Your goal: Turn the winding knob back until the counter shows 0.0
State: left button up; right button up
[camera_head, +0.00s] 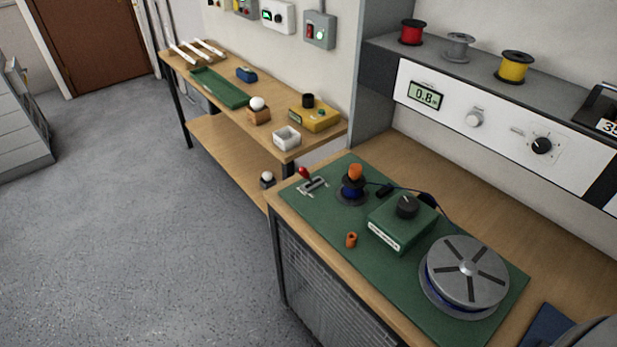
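The counter (425,96) is a small display on the white panel at the upper right and reads about 0.8, with a small mark after it. Several knobs show, and I cannot tell which is the winding knob. A black knob (407,206) sits on a green box (400,231) on the bench mat. An orange-topped piece (355,172) stands over a small blue spool (352,192). The panel also has a pale knob (474,118) and a black dial knob (542,146).
A large grey slotted reel (467,270) lies on the green mat (318,220). A red-handled lever (309,180) and an orange cylinder (351,240) are near its left side. Colored spools stand on the shelf (473,72). A side table (272,133) holds small items. Open floor lies left.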

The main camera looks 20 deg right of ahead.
aim_at(407, 206)
jog(key=l+z, duration=0.15)
jog(key=z, duration=1.2)
